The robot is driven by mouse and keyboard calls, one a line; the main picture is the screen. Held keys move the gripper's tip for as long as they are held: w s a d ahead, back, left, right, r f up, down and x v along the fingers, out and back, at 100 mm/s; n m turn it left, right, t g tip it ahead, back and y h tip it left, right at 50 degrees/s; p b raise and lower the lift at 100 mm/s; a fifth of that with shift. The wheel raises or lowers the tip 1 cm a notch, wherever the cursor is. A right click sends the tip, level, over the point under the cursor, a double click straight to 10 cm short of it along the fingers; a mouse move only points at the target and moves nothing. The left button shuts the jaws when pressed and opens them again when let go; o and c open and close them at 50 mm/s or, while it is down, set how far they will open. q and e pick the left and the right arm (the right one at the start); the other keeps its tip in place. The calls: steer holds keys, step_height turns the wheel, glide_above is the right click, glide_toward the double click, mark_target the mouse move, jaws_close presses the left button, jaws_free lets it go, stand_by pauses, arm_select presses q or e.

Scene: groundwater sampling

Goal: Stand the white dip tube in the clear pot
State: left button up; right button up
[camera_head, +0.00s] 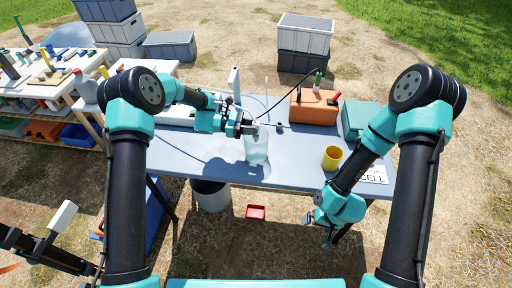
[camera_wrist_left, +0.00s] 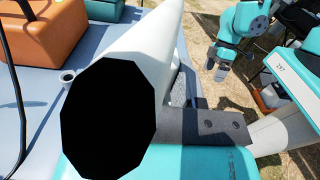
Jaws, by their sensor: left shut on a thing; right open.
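The white dip tube (camera_head: 234,84) rises upright above my left gripper (camera_head: 248,127), which is shut on it. In the left wrist view the tube (camera_wrist_left: 155,55) is large and close, its dark open end towards the camera. Its lower part is hidden. The clear pot (camera_head: 257,151) stands on the table just below and beside my left gripper; I cannot tell whether the tube's lower end is inside it. My right gripper (camera_head: 329,238) is open and empty, low off the table's front edge.
An orange case (camera_head: 314,108) and a teal box (camera_head: 357,118) stand at the back right. A yellow cup (camera_head: 332,158) is near the front right. A dark cable (camera_head: 291,97) arcs to the case. The table (camera_head: 296,160) is clear between pot and cup.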

arm_select(q)
steer(key=shift+f, duration=1)
stand_by(0.4)
steer(key=o, duration=0.9)
steer(key=a, duration=0.5)
steer(key=w+a, duration=0.1)
steer(key=a, duration=0.5)
steer(key=w+a, duration=0.1)
steer(key=a, duration=0.5)
steer(key=shift+w+a, duration=0.15)
